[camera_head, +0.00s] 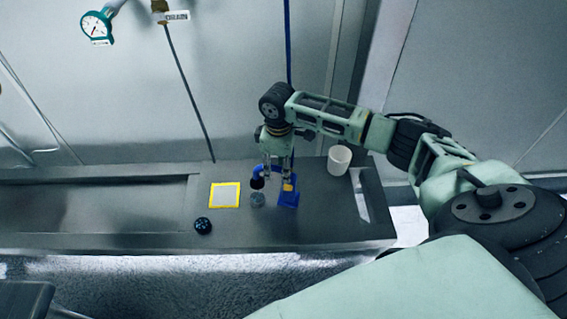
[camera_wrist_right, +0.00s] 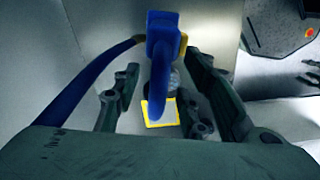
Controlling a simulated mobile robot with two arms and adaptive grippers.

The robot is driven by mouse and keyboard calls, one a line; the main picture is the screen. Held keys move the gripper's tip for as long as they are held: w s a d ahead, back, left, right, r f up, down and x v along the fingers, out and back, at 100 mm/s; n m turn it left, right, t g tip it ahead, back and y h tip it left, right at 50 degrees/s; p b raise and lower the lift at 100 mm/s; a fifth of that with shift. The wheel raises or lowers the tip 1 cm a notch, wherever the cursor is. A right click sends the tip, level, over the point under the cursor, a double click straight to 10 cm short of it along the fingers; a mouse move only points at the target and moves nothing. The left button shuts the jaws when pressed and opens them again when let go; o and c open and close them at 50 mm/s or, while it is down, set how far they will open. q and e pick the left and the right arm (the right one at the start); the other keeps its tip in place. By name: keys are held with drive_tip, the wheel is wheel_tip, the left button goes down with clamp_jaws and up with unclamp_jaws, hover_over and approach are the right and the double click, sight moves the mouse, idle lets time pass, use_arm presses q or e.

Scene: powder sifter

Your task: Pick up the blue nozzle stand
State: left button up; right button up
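The blue nozzle stand (camera_head: 288,199) is on the dark bench, left of a white cup, with a small yellow part on it. A blue hose rises behind my arm. My right gripper (camera_head: 279,177) points down at the stand, with its fingers apart. In the right wrist view, the blue nozzle (camera_wrist_right: 162,48) and its hose show between the open fingers of my right gripper (camera_wrist_right: 153,106). A gap shows on both sides, so no grip is visible. My arm hides part of the nozzle in the head view. My left gripper is not in view.
A white cup (camera_head: 339,160) stands close on the right. To the left are a small clear jar (camera_head: 257,199), a yellow-framed white square (camera_head: 239,195) and a dark round knob (camera_head: 203,226). A wall rises behind the bench (camera_head: 300,231). The bench's left part is clear.

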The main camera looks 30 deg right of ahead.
drive_tip(key=shift+c, duration=0.4)
clamp_jaws()
idle(0.4)
